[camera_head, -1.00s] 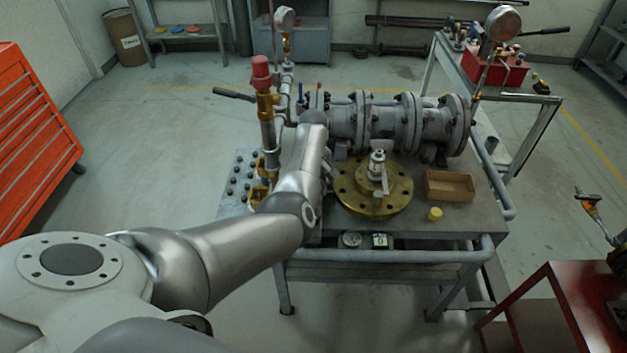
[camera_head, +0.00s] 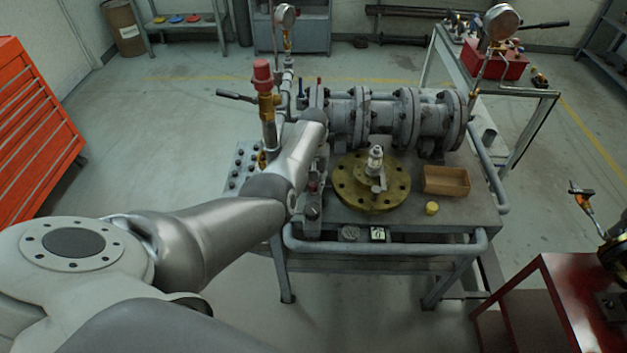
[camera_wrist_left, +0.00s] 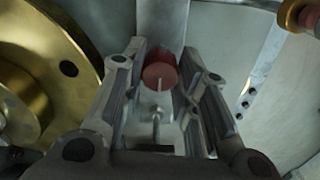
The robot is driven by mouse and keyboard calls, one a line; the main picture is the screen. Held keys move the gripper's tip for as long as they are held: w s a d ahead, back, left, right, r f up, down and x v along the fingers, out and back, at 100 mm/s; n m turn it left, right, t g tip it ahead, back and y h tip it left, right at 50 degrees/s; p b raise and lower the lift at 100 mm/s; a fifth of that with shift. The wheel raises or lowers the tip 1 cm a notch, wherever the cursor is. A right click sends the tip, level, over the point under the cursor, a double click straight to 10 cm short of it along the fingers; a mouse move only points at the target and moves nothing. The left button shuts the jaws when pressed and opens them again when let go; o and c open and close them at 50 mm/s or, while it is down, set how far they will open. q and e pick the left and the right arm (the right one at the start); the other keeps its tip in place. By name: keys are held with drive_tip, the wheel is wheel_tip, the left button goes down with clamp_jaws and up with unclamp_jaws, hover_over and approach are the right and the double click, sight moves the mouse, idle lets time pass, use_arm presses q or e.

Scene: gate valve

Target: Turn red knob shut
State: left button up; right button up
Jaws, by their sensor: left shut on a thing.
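The red knob (camera_wrist_left: 158,76) shows in the left wrist view as a short red cylinder with a pale line on its front. It lies between the two fingers of my left gripper (camera_wrist_left: 164,68), which is shut on it. A grey metal fitting lies just below the knob in that view. In the head view, my left arm reaches over the bench's left part. The arm hides most of the gripper there. A small reddish part (camera_head: 313,186) shows beside my arm; I cannot tell if it is the same knob. My right gripper is not in view.
A red-capped brass valve (camera_head: 262,75) stands left of the arm. A grey flanged pipe (camera_head: 385,118) runs behind.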

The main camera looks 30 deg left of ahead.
sight(314, 183)
use_arm(q)
drive_tip(key=shift+w+r, duration=0.1)
idle(0.4)
drive_tip(key=o, duration=1)
wheel_tip(314, 183, up, 12)
drive_tip(key=shift+f, duration=0.1)
idle(0.5)
